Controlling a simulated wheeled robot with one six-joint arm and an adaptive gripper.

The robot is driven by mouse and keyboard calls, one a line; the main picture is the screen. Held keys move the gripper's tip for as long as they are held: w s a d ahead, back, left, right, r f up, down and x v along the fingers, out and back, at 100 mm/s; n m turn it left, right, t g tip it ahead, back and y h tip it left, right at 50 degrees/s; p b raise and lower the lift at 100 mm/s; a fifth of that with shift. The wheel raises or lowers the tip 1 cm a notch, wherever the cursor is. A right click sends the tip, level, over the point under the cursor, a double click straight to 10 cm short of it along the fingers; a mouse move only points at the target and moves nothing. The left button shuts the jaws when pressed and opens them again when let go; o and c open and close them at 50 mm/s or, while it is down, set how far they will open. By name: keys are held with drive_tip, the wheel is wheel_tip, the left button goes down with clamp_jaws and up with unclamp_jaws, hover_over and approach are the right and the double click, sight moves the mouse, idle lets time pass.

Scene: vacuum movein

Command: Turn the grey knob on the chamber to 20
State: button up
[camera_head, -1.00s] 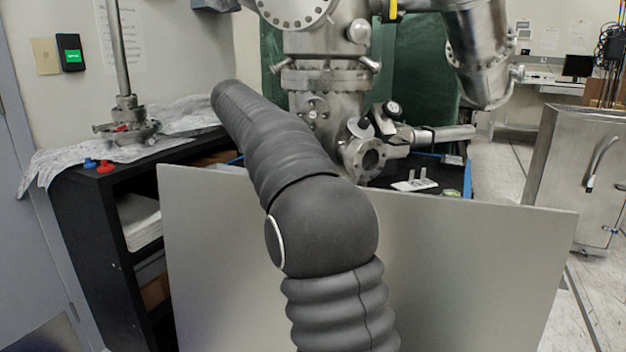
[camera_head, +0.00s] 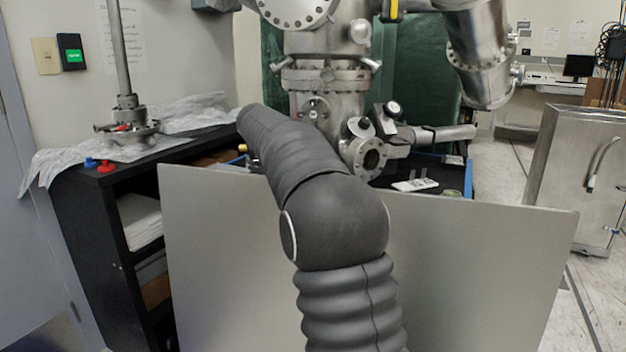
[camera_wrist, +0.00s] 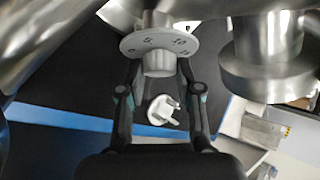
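The grey knob (camera_wrist: 159,63) is at the top middle of the wrist view. It is a short metal cylinder in front of a pale round dial (camera_wrist: 184,42) marked with numbers including 5 and 10. My gripper (camera_wrist: 158,72) has its fingers apart, one on each side of the knob. Gaps seem to show between the fingers and the knob, though contact at the tips is hard to judge. The steel chamber (camera_head: 325,80) stands beyond my arm in the head view. My gripper is hidden there, and I cannot pick out the grey knob.
A large grey panel (camera_head: 470,270) stands in front of the chamber. A black shelf (camera_head: 95,230) is at left. A white pronged piece (camera_wrist: 163,110) lies below the knob in the wrist view. A flanged steel port (camera_wrist: 265,60) is close at right. A steel cabinet (camera_head: 570,170) stands far right.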

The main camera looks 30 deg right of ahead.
clamp_jaws()
drive_tip(key=shift+d+m+t+y, duration=0.1)
drive_tip(key=shift+m+t+y, duration=0.3)
drive_tip(key=shift+m+y, duration=0.6)
drive_tip(key=o, duration=0.9)
unclamp_jaws()
drive_tip(key=shift+r, duration=0.1)
drive_tip(key=v, duration=1.2)
